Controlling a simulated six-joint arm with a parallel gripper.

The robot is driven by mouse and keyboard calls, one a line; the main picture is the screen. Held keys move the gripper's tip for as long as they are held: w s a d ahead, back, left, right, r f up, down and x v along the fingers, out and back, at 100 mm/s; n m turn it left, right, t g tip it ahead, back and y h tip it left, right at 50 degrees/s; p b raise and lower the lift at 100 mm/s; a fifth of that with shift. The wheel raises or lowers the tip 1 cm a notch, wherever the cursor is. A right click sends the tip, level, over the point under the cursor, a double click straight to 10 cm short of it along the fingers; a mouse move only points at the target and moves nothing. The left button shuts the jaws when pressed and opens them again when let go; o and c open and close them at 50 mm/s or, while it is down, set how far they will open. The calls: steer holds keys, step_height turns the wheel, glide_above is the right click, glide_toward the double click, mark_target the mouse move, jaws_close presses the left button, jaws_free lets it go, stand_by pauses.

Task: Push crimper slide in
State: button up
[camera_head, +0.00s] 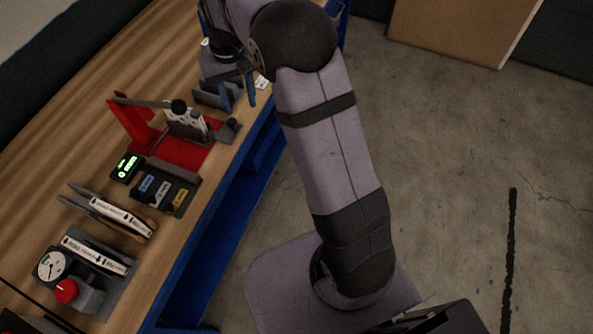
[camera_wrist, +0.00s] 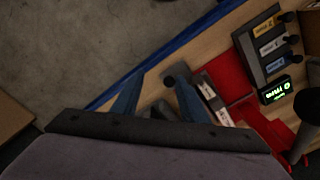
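The crimper stands on the bench, with a red base (camera_head: 185,152), a red upright, a grey lever with a black ball, and a grey and white labelled block (camera_head: 187,126). Its slide, a grey plate with a black knob (camera_head: 232,123), sticks out toward the bench's front edge. My gripper (camera_head: 239,105) has two blue fingers spread apart and empty, beyond the slide in the head view. In the wrist view the slide knob (camera_wrist: 168,80) shows between the open fingertips (camera_wrist: 161,78); the labelled block (camera_wrist: 214,98) lies to the right. Contact with the slide cannot be told.
A dark tray (camera_head: 168,190) with blue, grey and yellow labelled pieces and a green-lit display (camera_head: 127,167) are beside the crimper. A rack with white labelled filters (camera_head: 122,216) and a gauge unit with a red knob (camera_head: 66,290) stand nearer. The lever's ball is an obstacle above the crimper.

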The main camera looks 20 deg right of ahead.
steer(key=s+d+p, duration=0.1)
steer(key=s+d, duration=0.1)
steer(key=s, duration=1)
steer(key=s+d+p, duration=0.2)
steer(key=s, duration=1.1)
steer(key=shift+d, duration=0.25)
steer(key=shift+s, duration=0.1)
steer(key=w+a+b, duration=0.1)
steer(key=w+a, duration=0.1)
steer(key=w, duration=0.7)
steer(key=w+a+f+b, duration=0.1)
steer(key=w+a+b, duration=0.1)
steer(key=w, duration=0.8)
steer(key=w+a+f+b, duration=0.1)
steer(key=w+a, duration=0.2)
steer(key=w, duration=0.7)
steer(key=shift+w+a+b, duration=0.1)
steer(key=shift+a+b, duration=0.1)
steer(key=shift+b, duration=0.1)
steer(key=shift+f, duration=0.1)
